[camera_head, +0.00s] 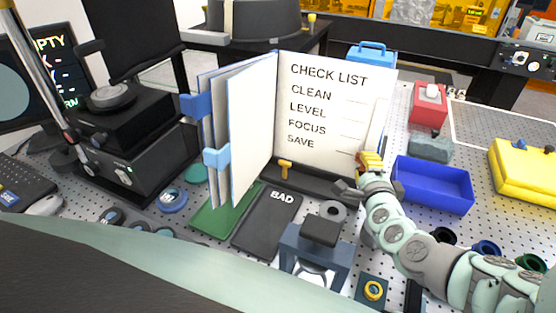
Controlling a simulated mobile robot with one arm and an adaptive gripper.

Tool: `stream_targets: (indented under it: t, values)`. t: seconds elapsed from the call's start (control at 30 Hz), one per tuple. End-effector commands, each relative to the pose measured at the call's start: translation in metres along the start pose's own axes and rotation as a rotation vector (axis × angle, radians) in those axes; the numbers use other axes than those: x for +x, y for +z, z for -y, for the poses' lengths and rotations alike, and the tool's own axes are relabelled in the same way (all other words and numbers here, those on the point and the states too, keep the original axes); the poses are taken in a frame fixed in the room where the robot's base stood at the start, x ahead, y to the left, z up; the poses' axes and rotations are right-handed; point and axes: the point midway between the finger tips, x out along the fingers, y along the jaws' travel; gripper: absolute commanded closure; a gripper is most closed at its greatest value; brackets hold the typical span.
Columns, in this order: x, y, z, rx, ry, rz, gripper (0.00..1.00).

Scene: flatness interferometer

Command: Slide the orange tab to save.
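A checklist board (335,120) stands open like a book in the middle, with the lines CLEAN, LEVEL, FOCUS and SAVE. My gripper (369,172) is at the board's lower right edge, right of the SAVE line. A yellow-orange piece (370,158) shows at my fingertips; I cannot tell whether it is the orange tab or part of my gripper. Whether the fingers touch the board or hold anything is too small to tell. A small orange T-shaped piece (285,166) stands at the board's lower left, apart from my gripper.
A blue bin (433,184) is close to the right of my gripper. A grey block (430,148) and a red box (429,104) are behind it. A black plate marked BAD (267,222), a green plate (222,212) and a dark blue stand (313,250) lie in front.

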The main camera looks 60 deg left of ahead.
Motion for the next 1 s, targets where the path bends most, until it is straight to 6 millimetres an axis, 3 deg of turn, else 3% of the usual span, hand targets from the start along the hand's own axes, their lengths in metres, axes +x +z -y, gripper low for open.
stream_targets:
  t: [0.23,0.27,0.53,0.83,1.0]
  values:
    - [-0.001,-0.002,-0.007,0.006,0.02,-0.002,1.0]
    - [-0.001,-0.002,-0.007,0.007,0.02,-0.002,0.72]
    - [-0.001,0.0,-0.005,0.005,0.016,0.001,0.45]
    - [-0.002,0.0,-0.004,0.004,0.014,0.002,0.45]
    - [-0.014,0.001,-0.004,0.005,0.014,0.006,0.45]
